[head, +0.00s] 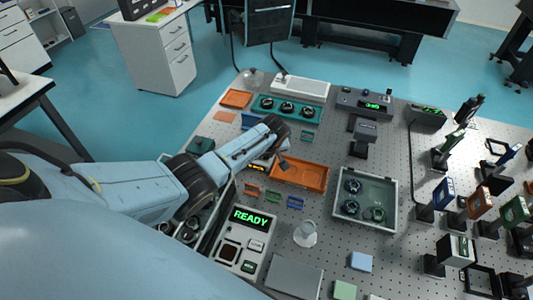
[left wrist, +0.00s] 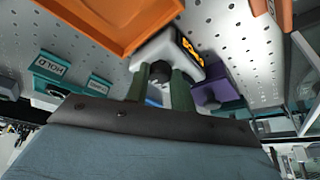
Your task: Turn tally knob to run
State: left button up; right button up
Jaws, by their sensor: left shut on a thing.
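The tally unit is a small pale box with an orange lit display; it shows in the left wrist view (left wrist: 182,48) and partly under my left arm in the head view (head: 257,167). Its dark round knob (left wrist: 155,92) shows between the two green-grey fingers of my left gripper (left wrist: 161,88), which is shut on it. In the head view my left gripper (head: 281,160) is low over the table beside the unit, and my arm hides the knob. The knob's pointer and the display's text cannot be read. My right gripper is not in view.
An orange tray (head: 318,176) lies right beside the unit. Small label stands, one reading HOLD (left wrist: 50,68), stand close by. A panel showing READY (head: 250,217), a grey bin of knobs (head: 395,207) and optics mounts occupy the perforated table.

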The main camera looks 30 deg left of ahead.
pick_arm(q)
jog(key=o, duration=1)
jog(key=shift+d+r, duration=0.15)
jog(key=shift+r, duration=0.35)
jog(key=p+v, duration=0.2)
jog(key=v, duration=1)
jog(key=shift+s, duration=0.15)
jog(key=shift+d, duration=0.1)
